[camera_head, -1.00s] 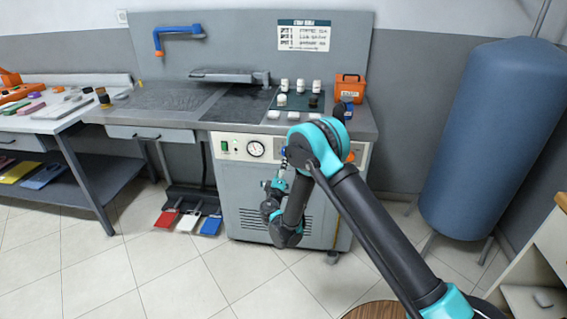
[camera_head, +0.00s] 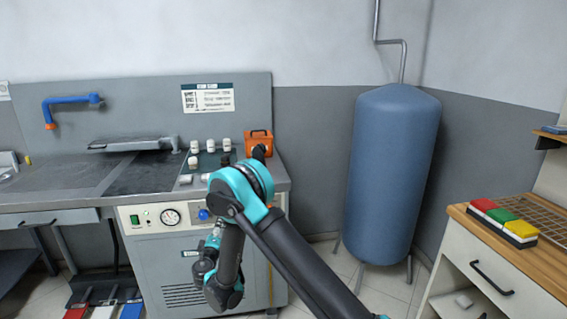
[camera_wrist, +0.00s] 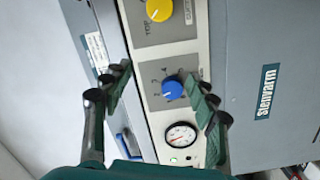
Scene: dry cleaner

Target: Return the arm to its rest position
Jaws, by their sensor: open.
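My arm, black and teal, reaches from the bottom of the head view toward the grey steam table and bends down in front of its control panel (camera_head: 150,217). My gripper (camera_wrist: 163,92) shows in the wrist view with its two green fingers spread wide and nothing between them. Beyond the fingers are a blue knob (camera_wrist: 172,88), a yellow knob (camera_wrist: 159,10) and a round gauge (camera_wrist: 181,134) on the panel. The fingers appear apart from the blue knob, though the exact gap is hard to tell. In the head view the gripper's fingertips are hidden by the arm.
The grey worktop (camera_head: 60,190) carries several white bottles and an orange box (camera_head: 258,143). A blue tank (camera_head: 392,165) stands right of the table. A wooden-topped cabinet (camera_head: 520,262) with coloured blocks (camera_head: 503,221) is at the right. Floor shows between table and cabinet.

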